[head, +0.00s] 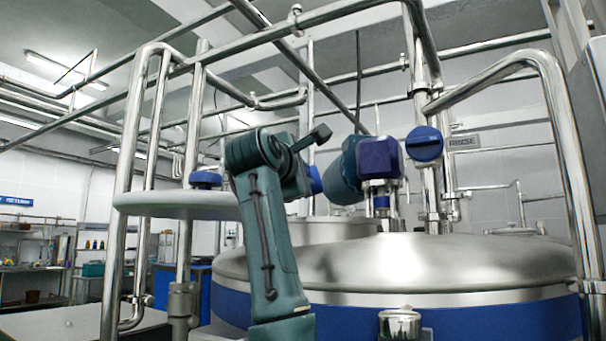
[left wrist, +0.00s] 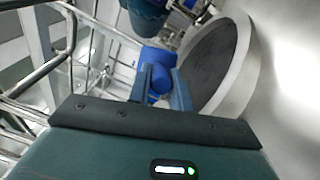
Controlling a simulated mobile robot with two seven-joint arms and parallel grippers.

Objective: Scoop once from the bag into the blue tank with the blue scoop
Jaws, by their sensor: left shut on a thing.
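The blue tank (head: 420,311) has a domed steel lid and a blue band, in front of me at the right in the head view. A raised round neck (head: 330,230) stands on its lid behind my left arm. In the left wrist view, a round opening with a pale rim (left wrist: 243,65) and dark inside is at the right. My left gripper (left wrist: 163,90) is shut on the blue scoop (left wrist: 158,58), beside this rim. In the head view, a little of the scoop (head: 315,179) shows past my wrist. Its contents cannot be told. The bag and right gripper are not in view.
A teal motor with a purple-blue cover (head: 380,158) stands on the tank close right of my left wrist. Steel pipes (head: 560,130) frame the tank on both sides and above. A pale round platform (head: 170,206) is at the left, with a blue item (head: 205,179) above it.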

